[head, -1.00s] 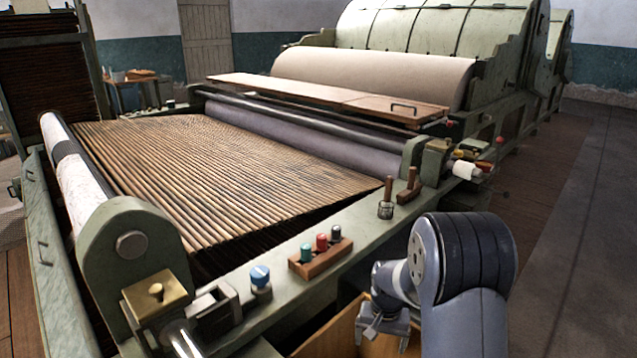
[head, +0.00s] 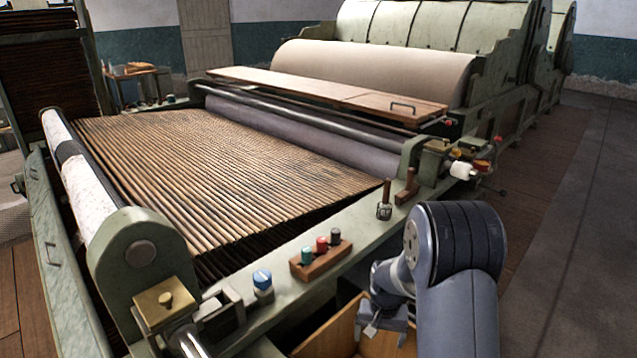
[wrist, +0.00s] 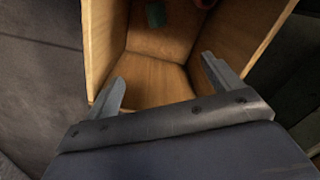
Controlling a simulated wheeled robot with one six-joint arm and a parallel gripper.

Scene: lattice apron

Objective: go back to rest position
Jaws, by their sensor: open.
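My gripper (head: 383,322) is low at the right front of the machine, beside its green side rail. In the wrist view my gripper (wrist: 165,85) has its two fingers spread wide with nothing between them. It faces down into an open wooden box (wrist: 162,82). The box also shows in the head view (head: 325,335), partly hidden by my arm. A dark green object (wrist: 155,14) lies in the box near the far wall, and a small red thing is cut off at the top edge. My arm hides part of the gripper in the head view.
On the side rail stand a wooden block (head: 321,262) with several coloured spools, a blue-capped jar (head: 262,281), a small wire cup (head: 384,211) and a wooden-handled tool (head: 406,188). The slatted lattice apron (head: 200,170) fills the middle. Bare floor (head: 570,240) lies to the right.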

